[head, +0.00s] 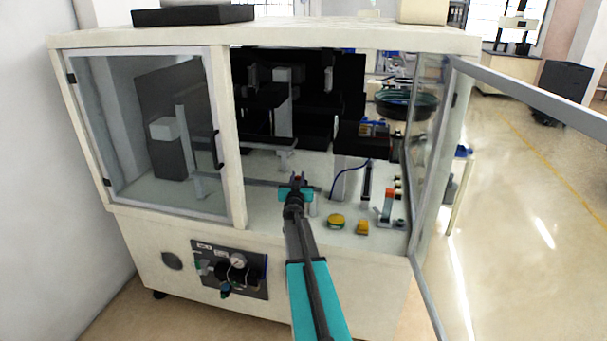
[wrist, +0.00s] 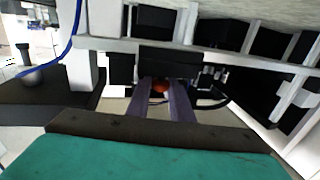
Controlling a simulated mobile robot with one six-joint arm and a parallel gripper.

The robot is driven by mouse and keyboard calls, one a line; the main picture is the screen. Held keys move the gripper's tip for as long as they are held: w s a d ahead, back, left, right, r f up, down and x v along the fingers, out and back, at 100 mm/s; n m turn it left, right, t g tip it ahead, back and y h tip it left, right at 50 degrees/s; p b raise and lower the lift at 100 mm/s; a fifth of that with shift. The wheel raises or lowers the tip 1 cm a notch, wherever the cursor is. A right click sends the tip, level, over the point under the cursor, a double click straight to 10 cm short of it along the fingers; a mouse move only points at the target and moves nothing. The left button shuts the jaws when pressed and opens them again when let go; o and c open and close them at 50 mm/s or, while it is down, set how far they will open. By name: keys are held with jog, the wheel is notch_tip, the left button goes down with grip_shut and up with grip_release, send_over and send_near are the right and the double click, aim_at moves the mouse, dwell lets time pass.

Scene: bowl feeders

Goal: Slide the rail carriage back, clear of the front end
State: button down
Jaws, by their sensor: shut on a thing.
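The rail (head: 255,183) runs left to right inside the open front of the machine cabinet. It also shows in the wrist view as a pale bar (wrist: 120,44) across the picture. The rail carriage (wrist: 170,56) is a dark block against this bar, with a red-orange knob (wrist: 160,86) on its near side. My gripper (head: 298,180) reaches in through the open doorway at the rail's right part. In the wrist view its two grey-purple fingers (wrist: 167,90) are shut on the knob. The carriage is mostly hidden by my gripper in the head view.
The left glass door (head: 145,135) is closed; the right door (head: 540,92) stands swung open. A blue cable (wrist: 70,48) hangs at left.

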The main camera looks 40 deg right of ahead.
jog(key=shift+w+a+p, duration=1.15)
jog(key=shift+w+p, duration=0.4)
jog(key=shift+w, duration=0.3)
jog(key=shift+w+a+p, duration=1.2)
jog(key=shift+w+p, duration=0.3)
jog(key=shift+w, duration=0.35)
jog(key=shift+w+a+p, duration=1.15)
jog(key=shift+w+p, duration=0.4)
jog(key=shift+w, duration=0.3)
jog(key=c, duration=1.6)
grip_release()
jog(key=shift+o, duration=0.2)
jog(key=shift+s, duration=0.1)
jog(key=b+v, duration=0.3)
jog(key=v, duration=1)
jog(key=shift+s+a+b, duration=0.25)
jog(key=shift+b, duration=0.1)
